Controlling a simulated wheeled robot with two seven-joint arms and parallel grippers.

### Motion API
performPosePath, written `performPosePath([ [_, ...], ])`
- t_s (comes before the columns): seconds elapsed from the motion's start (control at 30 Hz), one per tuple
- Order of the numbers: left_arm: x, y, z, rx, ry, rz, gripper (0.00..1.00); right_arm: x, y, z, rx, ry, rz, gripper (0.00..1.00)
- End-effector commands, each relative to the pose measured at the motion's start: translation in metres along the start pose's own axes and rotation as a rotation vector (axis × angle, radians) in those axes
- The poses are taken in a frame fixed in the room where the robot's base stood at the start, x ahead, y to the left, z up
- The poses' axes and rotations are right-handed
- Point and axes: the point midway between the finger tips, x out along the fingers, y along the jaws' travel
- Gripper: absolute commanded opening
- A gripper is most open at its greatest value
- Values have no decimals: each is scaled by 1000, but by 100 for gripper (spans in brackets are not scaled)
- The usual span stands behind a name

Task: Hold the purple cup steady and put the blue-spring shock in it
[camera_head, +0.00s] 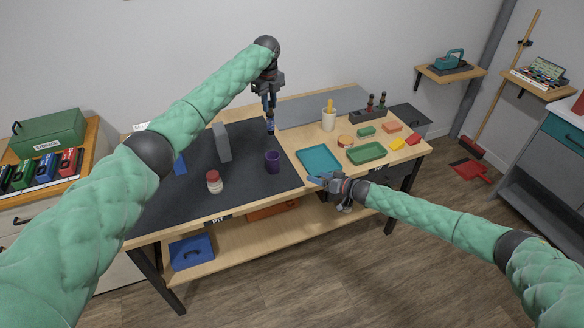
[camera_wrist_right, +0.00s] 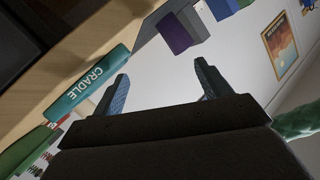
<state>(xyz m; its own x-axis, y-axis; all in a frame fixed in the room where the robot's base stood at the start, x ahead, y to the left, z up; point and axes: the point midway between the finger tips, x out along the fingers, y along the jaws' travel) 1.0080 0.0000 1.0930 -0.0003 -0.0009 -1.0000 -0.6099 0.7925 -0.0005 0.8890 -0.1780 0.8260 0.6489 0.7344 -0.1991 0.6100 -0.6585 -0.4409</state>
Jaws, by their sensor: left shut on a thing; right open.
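The purple cup (camera_head: 272,162) stands upright on the dark mat near its right edge. A purple shape (camera_wrist_right: 174,33), likely the same cup, shows beyond the fingers in the right wrist view. My left gripper (camera_head: 269,106) points down behind the cup and is shut on a small dark and blue piece, which looks like the blue-spring shock (camera_head: 270,126). The shock hangs upright, above and behind the cup, apart from it. My right gripper (camera_head: 318,180) is open and empty, right of the cup by the table's front edge; its fingers (camera_wrist_right: 163,88) show nothing between them.
A teal tray (camera_head: 318,160), labelled CRADLE in the wrist view (camera_wrist_right: 88,86), lies close to my right gripper. A red-and-white jar (camera_head: 214,182) and a grey block (camera_head: 222,143) stand left on the mat (camera_head: 185,198). A green tray (camera_head: 366,153) and several small parts lie right.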

Motion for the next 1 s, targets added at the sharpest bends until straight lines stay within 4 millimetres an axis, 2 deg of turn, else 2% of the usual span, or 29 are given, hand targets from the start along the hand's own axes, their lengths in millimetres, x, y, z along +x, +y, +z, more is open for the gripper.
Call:
performPosePath([
  [0.2, 0, 0, 0, 0, 0, 0, 0, 42, -24, 0, -109, -121, 52, 77],
  [0.4, 0, 0, 0, 0, 0, 0, 0, 69, -41, -3, -237, -187, 117, 77],
  [0.7, 0, 0, 0, 0, 0, 0, 0, 90, -58, -22, -390, -170, 171, 77],
  [1.0, 0, 0, 0, 0, 0, 0, 0, 102, -62, -26, -425, -155, 176, 77],
])
